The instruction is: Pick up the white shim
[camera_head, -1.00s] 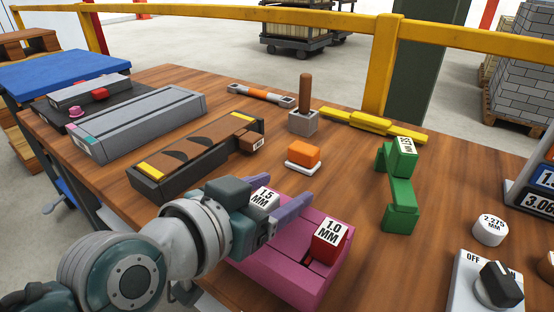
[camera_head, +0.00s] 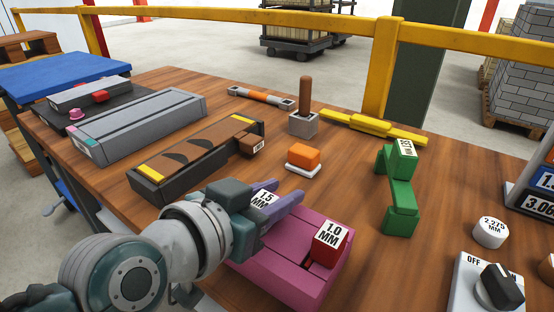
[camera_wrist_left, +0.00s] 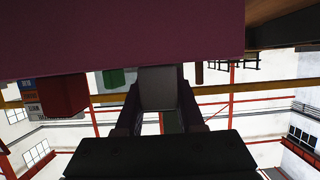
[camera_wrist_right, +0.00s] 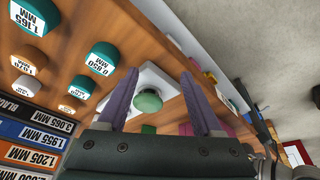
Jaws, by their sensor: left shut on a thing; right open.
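The white shim (camera_head: 264,199), its top marked 1.5 MM, stands at the left end of the pink holder (camera_head: 296,277). My left gripper (camera_head: 286,200) is shut on it, with the purple fingers on either side. In the left wrist view the shim (camera_wrist_left: 159,88) shows as a pale block between the fingers, close to the holder. Whether it still touches the holder is hidden. A red shim (camera_head: 330,242), marked 1.0 MM, sits at the holder's right end. My right gripper (camera_wrist_right: 162,92) is open and empty in the right wrist view, above a green button (camera_wrist_right: 148,100).
A green bracket (camera_head: 402,188) stands to the right of the holder. An orange block (camera_head: 303,155) and a brown-handled stamp (camera_head: 304,115) stand behind it. A dark tray (camera_head: 198,158) lies to the left. A dial box (camera_head: 468,285) is at front right.

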